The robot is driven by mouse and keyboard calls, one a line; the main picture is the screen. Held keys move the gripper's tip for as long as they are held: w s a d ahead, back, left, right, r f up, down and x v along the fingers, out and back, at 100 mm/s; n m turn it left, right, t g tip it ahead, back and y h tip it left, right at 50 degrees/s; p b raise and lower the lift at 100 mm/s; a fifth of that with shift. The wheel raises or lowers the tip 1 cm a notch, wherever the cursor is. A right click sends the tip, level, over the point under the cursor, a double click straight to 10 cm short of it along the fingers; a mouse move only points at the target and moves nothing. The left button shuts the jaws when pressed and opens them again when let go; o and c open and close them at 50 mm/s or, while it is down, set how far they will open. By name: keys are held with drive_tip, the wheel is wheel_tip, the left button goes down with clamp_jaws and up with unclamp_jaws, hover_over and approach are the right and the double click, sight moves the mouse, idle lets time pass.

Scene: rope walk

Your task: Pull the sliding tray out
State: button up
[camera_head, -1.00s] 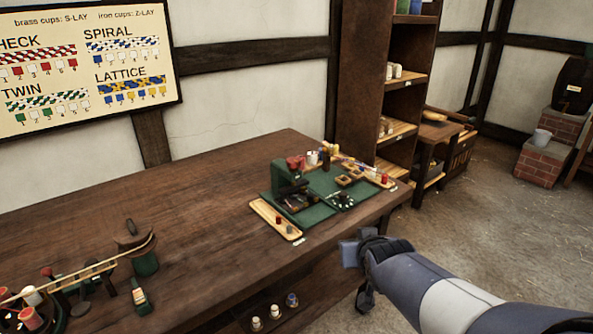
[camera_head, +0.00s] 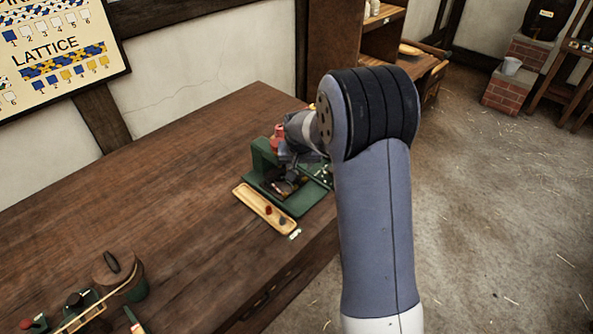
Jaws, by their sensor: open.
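A green machine (camera_head: 262,160) with a red top part stands on a green base near the right end of the wooden bench. A narrow light wooden tray (camera_head: 249,203) holding a red and a dark piece lies along its front left side. I cannot tell for certain which part is the sliding tray. My gripper (camera_head: 288,178) is over the machine's base, right of its green upright, pointing down. It is open; its fingertips are small and dark, and I cannot tell whether they touch anything. My arm hides the machine's right side and the things behind it.
The bench (camera_head: 180,150) is clear in its middle. A lidded round pot (camera_head: 118,275) and a long wooden strip (camera_head: 82,312) are at its near left. A shelf unit (camera_head: 335,40) stands behind. The floor (camera_head: 480,200) to the right is open.

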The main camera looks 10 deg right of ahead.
sight(299, 177)
drive_tip(key=p+x, duration=0.1)
drive_tip(key=x, duration=0.7)
drive_tip(key=shift+w+f, duration=0.1)
drive_tip(key=shift+f, duration=0.1)
drive_tip(key=shift+c, duration=0.2)
clamp_jaws()
drive_tip(key=shift+d, duration=0.1)
